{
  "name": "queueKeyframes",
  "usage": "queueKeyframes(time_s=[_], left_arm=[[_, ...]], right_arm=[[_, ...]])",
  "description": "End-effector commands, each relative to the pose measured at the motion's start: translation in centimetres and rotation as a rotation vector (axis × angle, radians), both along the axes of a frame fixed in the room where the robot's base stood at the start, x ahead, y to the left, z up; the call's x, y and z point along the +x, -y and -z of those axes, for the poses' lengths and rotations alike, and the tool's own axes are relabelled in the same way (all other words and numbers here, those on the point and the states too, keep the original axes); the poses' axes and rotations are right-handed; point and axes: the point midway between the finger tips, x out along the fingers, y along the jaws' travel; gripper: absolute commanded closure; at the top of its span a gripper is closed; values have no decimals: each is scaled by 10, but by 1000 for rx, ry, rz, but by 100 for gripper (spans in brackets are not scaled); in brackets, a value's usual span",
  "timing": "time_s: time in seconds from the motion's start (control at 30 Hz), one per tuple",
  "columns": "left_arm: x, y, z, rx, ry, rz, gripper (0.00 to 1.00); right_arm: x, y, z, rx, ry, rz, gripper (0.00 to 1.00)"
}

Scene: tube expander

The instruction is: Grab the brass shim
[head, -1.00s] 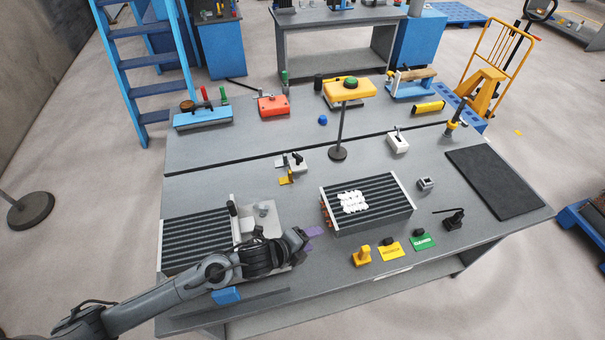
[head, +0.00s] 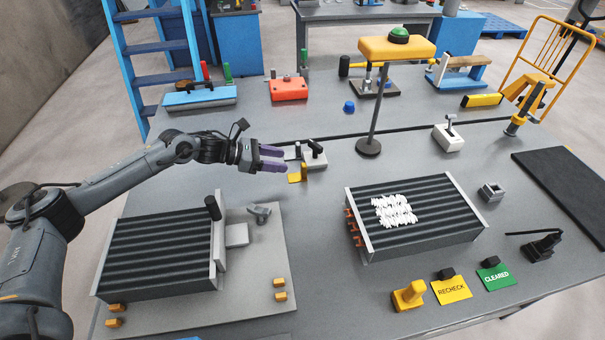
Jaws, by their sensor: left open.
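The brass shim, as far as I can tell, is the small yellow, bent-looking piece (head: 296,177) at the front left of a small grey fixture with a black-knobbed lever (head: 315,158). Whether the fixture clamps it or it only rests there, I cannot tell. My left gripper (head: 284,158), with purple fingers, is open and points right. Its tips are just left of the fixture and slightly above and behind the yellow piece in the picture. Contact is not clear, and nothing shows between the fingers. My right gripper is not in view.
A finned block (head: 160,250) on a light plate stands front left, below my left arm. Another finned block (head: 420,217) with white pieces on top stands right of centre. A post with a yellow head and green button (head: 398,45) rises behind it. Open tabletop lies between the blocks.

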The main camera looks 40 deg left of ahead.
Motion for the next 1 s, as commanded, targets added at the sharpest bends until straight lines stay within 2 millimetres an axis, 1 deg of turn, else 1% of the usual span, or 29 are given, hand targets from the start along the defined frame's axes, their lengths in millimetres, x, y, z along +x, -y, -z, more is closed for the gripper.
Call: queueKeyframes(time_s=[0.03,0.1,0.4,0.7,0.9,1.0], left_arm=[[1,-2,5,6,7,4,45],[4,-1,7,9,13,8,45],[31,21,20,8,16,11,45],[43,31,29,11,14,10,45],[62,42,44,9,14,10,45],[69,49,48,10,13,11,45]], right_arm=[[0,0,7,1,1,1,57],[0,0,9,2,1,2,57],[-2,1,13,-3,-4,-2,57],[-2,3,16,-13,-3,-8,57],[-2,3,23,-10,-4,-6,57],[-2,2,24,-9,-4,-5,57]])
